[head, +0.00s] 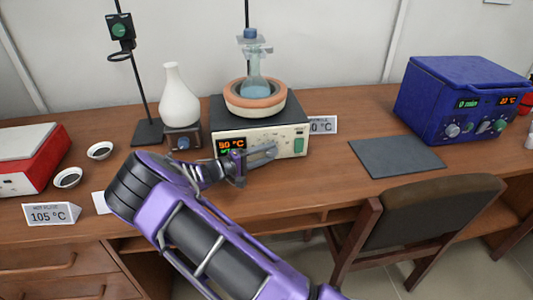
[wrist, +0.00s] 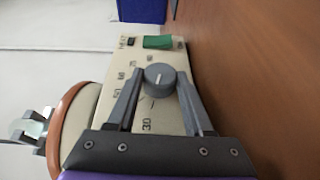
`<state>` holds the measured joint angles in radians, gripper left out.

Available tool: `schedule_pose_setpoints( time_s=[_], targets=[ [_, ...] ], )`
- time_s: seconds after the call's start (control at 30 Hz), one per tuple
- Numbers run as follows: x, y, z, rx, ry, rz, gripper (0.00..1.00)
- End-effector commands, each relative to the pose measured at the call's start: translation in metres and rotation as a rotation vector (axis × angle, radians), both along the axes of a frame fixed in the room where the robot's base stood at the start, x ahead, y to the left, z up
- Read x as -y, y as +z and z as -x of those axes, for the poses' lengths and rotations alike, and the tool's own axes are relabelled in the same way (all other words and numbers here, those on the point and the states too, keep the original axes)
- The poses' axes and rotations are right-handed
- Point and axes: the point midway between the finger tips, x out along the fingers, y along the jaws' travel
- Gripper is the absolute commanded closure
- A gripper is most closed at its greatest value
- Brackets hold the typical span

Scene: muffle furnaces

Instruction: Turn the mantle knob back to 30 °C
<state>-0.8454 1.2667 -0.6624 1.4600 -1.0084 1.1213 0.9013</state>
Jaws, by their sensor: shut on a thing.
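The heating mantle (head: 292,137) is a cream and dark box with a round orange-rimmed heater on top, holding a flask of blue liquid (head: 256,85). Its orange display (head: 231,145) seems to read 90 °C. My gripper (head: 268,154) is at the mantle's front panel and covers the knob in the head view. In the wrist view the grey knob (wrist: 160,77) sits between my fingertips (wrist: 159,82), which are shut on it. A pale pointer line shows on its face. The printed 30 (wrist: 146,126) is below the knob, with other numbers up its left side.
A white flask (head: 180,97) on a small stirrer stands left of the mantle. A partly hidden temperature card (head: 323,125) is behind its right side. A dark mat (head: 397,157) and a blue furnace (head: 455,95) are further right. A chair (head: 414,220) stands at the front.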

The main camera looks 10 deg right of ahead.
Motion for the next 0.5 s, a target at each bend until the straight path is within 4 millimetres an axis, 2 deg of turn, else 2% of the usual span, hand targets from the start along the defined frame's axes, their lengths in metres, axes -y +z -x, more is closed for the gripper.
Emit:
schedule_pose_setpoints(
  time_s=[0.03, 0.07, 0.2, 0.5],
  targets=[
    [0.0020, 0.0001, 0.0009, -0.001, -0.005, 0.003, 1.00],
    [0.0020, 0.0001, 0.0009, -0.001, -0.005, 0.003, 0.43],
    [0.0016, 0.0000, 0.0006, -0.001, -0.004, 0.001, 0.19],
    [-0.0003, 0.0000, 0.0007, 0.000, -0.001, 0.000, 0.19]
  ],
)
